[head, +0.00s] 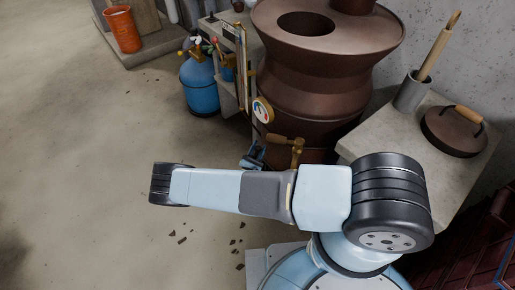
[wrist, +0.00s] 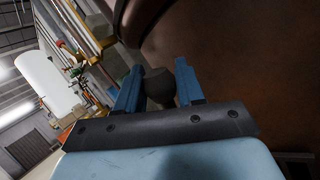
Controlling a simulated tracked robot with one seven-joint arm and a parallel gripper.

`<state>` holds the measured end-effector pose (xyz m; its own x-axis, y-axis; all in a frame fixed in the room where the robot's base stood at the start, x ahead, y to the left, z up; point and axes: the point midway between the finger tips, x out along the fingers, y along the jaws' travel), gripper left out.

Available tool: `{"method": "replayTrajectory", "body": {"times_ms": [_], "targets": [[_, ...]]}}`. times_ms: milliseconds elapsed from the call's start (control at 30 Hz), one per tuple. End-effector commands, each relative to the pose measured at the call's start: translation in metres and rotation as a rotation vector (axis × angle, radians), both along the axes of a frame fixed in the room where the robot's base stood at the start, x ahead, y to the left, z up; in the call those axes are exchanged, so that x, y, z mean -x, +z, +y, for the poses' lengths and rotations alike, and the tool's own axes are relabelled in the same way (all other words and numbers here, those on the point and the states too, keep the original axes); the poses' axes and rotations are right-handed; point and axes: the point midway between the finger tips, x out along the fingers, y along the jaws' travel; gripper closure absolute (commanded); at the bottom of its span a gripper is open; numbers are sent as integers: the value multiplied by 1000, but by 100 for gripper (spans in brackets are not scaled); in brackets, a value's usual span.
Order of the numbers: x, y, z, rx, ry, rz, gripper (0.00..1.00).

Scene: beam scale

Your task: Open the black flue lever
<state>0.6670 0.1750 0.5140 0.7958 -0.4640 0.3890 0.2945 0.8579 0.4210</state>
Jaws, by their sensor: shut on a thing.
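In the wrist view, my gripper (wrist: 159,76) has its two blue fingers on either side of a dark rounded knob, shut on it. The knob looks like the end of the black flue lever (wrist: 160,90); the rest of the lever is hidden behind it and the fingers. The brown metal body of the kiln (wrist: 250,75) is close behind. In the head view, my gripper (head: 252,157) shows in part beyond my arm, low in front of the brown kiln (head: 315,90). The lever cannot be made out there.
A blue gas bottle (head: 199,85) stands left of the kiln. A table (head: 398,150) on the right holds a lid (head: 453,130) and a grey pot (head: 411,93).

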Motion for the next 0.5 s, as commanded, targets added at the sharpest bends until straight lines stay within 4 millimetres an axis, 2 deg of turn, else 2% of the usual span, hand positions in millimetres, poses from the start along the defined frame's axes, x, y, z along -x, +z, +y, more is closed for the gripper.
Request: {"method": "replayTrajectory", "body": {"times_ms": [267,300,500], "targets": [[1,-1,-1,0,-3,4,100],[1,-1,-1,1,-3,4,61],[1,-1,-1,1,-2,3,41]]}}
